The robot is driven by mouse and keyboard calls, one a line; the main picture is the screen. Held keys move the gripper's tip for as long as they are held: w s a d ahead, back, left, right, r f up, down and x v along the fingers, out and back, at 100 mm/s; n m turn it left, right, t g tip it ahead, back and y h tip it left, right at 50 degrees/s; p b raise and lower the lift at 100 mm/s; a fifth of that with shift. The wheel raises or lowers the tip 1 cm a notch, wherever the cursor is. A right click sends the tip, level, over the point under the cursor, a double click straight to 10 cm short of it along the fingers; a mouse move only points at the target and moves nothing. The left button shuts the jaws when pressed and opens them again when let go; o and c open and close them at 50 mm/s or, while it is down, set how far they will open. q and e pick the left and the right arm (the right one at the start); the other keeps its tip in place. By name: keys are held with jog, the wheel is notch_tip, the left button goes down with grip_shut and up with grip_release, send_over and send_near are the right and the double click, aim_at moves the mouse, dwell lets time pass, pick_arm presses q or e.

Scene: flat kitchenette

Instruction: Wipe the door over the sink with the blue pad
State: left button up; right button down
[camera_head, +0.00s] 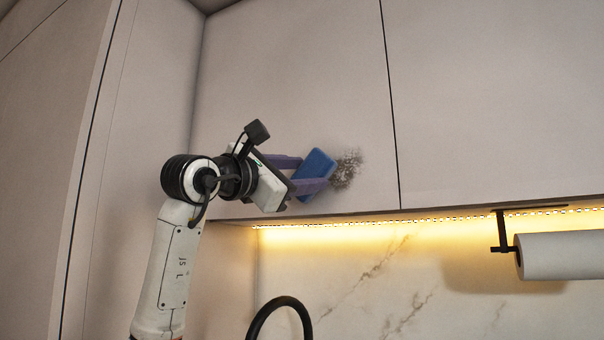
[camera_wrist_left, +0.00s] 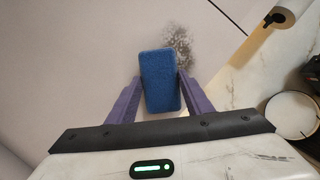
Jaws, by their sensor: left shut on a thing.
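The blue pad (camera_head: 316,172) is held between the purple fingers of my left gripper (camera_head: 305,174). In the left wrist view the pad (camera_wrist_left: 160,80) stands between both fingertips (camera_wrist_left: 158,92). The gripper is shut on it. The pad is at the pale door (camera_head: 300,80) over the sink, near its lower edge. I cannot tell for sure whether the pad touches the door. A dark speckled smudge (camera_head: 346,168) shows on the door just right of the pad; it also shows in the left wrist view (camera_wrist_left: 181,45). Part of it may be hidden behind the pad. My right gripper is not in view.
A black faucet arc (camera_head: 280,308) rises below the door. A paper towel roll (camera_head: 560,255) hangs on a black holder at the right, under a second door (camera_head: 500,100). A lit strip runs along the cabinet's underside. A tall cabinet side (camera_head: 120,170) stands at the left.

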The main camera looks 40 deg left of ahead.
aim_at(324, 173)
pick_arm(q)
jog(key=shift+w+a+p, duration=0.25)
jog(key=shift+w+p, duration=0.1)
jog(key=shift+w, duration=0.4)
jog(key=shift+w+d+p, duration=0.2)
jog(key=shift+w+d, duration=0.05)
jog(key=shift+d, duration=0.65)
jog(key=shift+w+d+p, duration=0.2)
jog(key=shift+d, duration=0.7)
